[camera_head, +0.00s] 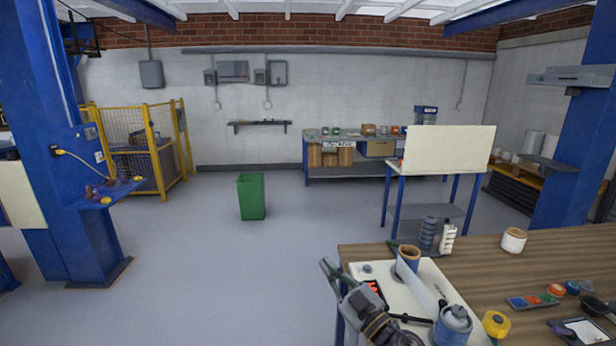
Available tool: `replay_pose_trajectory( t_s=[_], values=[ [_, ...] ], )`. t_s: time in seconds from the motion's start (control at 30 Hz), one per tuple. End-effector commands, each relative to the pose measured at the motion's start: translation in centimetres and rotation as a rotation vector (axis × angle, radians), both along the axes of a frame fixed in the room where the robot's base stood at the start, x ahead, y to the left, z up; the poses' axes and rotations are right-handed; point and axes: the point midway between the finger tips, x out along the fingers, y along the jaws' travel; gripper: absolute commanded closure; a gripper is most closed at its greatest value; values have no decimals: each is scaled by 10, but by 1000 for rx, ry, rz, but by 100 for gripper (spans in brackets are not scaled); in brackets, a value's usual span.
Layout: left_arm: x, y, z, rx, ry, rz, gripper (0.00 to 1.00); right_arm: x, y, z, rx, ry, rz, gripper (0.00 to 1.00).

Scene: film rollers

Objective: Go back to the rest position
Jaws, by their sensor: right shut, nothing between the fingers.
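My right gripper (331,271) shows at the bottom centre. Its grey wrist comes up from the lower edge and its fingers point up and to the left. The fingers are shut with nothing between them. It is beside the left edge of a white machine (437,278) with a red display, over or near the wooden table's (520,262) left front corner. My left gripper is not in view.
A green bin (251,196) stands on open floor left of the table.

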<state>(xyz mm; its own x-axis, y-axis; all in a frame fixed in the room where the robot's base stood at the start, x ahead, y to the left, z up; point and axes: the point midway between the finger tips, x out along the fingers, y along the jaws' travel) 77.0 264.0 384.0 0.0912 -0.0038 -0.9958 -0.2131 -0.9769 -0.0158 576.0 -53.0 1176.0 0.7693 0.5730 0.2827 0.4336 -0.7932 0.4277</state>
Motion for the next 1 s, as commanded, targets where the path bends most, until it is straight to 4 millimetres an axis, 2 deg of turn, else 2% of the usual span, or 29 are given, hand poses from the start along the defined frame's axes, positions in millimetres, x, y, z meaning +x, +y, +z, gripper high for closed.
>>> replay_pose_trajectory(
  t_s=[0.27,0.53,0.77,1.0],
  values=[
    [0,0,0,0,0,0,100,8,-52,-16,102,135,-254,100],
    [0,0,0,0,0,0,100,2,-102,-55,138,332,-475,100],
    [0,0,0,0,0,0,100,-20,-137,-102,126,543,-623,100],
    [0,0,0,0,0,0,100,-59,-162,-155,77,795,-727,100]
  ],
)
